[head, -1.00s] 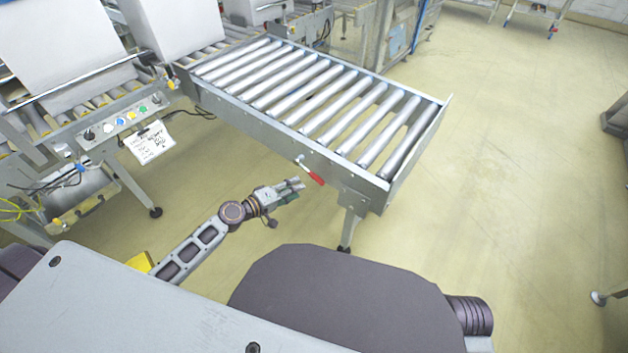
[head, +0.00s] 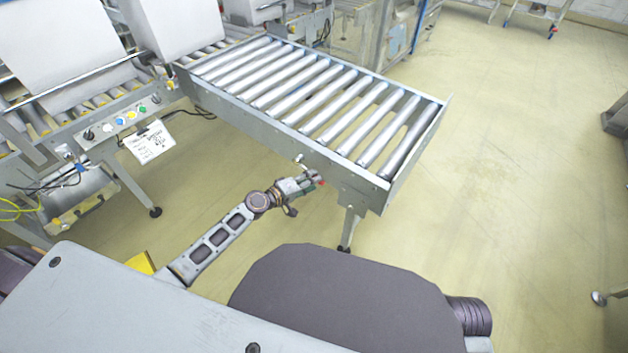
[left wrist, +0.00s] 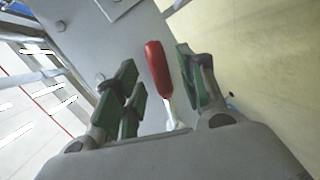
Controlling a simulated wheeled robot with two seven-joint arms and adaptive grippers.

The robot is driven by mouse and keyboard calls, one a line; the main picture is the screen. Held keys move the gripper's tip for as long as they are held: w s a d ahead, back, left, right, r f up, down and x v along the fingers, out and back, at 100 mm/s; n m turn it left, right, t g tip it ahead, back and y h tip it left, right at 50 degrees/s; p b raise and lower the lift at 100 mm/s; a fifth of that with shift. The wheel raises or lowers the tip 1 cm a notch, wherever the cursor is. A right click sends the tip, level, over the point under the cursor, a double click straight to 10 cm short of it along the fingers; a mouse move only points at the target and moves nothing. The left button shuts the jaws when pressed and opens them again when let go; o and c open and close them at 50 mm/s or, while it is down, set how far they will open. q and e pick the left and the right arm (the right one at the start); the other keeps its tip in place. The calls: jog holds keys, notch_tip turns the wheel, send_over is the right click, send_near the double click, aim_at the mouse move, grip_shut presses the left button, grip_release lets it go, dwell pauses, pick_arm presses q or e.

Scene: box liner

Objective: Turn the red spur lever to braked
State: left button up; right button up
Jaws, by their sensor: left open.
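The red spur lever (left wrist: 159,68) has a red grip on a pale metal stem and sits on the side rail of the roller conveyor (head: 270,125). In the left wrist view the red grip stands between the green-padded fingers of my left gripper (left wrist: 155,88), with a gap visible on the right. My left gripper (head: 313,180) is open at the lever in the head view. It hides most of the lever there; only a bit of red shows by the fingertips. My right gripper is not in view.
A conveyor leg (head: 348,228) stands just right of my left gripper. A button panel (head: 122,120) with a hanging paper sheet (head: 150,143) is at the left.

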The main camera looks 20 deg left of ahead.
pick_arm(q)
jog(key=shift+x, duration=1)
grip_shut()
